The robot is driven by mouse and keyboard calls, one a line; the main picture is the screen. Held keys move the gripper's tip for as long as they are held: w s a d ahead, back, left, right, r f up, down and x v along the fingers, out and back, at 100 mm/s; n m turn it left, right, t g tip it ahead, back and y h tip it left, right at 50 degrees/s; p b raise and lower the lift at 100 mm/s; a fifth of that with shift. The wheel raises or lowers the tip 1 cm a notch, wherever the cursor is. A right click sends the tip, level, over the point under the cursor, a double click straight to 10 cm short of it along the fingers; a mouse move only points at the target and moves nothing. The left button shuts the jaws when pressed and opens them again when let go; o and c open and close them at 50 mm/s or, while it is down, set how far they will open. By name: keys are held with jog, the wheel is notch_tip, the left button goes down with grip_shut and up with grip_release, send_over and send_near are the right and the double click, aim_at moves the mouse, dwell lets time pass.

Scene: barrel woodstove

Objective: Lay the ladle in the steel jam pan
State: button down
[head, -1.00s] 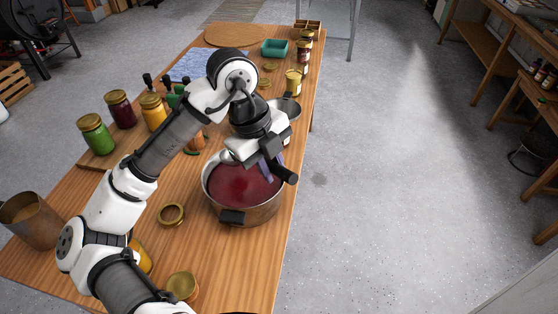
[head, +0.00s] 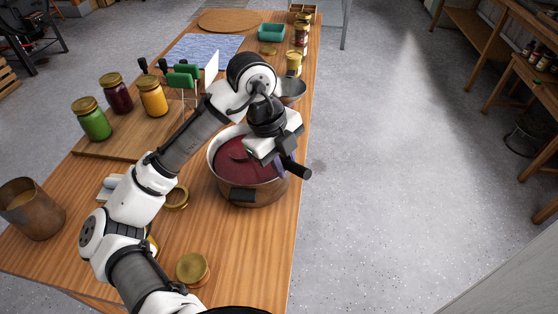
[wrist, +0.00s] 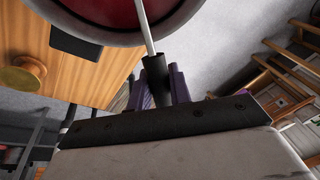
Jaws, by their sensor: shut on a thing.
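The steel jam pan (head: 262,195) stands near the table's right edge, holding dark red jam (head: 225,165). My gripper (head: 281,163) is at the pan's right side and shut on the ladle's black handle (head: 297,168). In the wrist view, my gripper's purple fingers (wrist: 163,88) flank the handle (wrist: 156,80), and the ladle's pale shaft (wrist: 145,25) crosses the pan's rim (wrist: 100,38) over the jam. A rounded ladle bowl shape (head: 238,153) shows at the jam surface in the head view. My wrist hides part of the pan and most of the shaft.
A grey metal bowl (head: 291,90) stands just behind the pan. Several filled jars, including a green one (head: 92,120), stand on a board (head: 125,140) to the left. A brass lid (head: 177,197) lies left of the pan. Open floor (head: 400,200) is to the right.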

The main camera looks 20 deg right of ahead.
dwell(0.4)
jog(key=c, duration=1.2)
grip_release()
jog(key=v, duration=1.3)
jog(key=shift+r+b, duration=0.4)
jog(key=shift+b, duration=0.05)
jog(key=shift+a, duration=0.1)
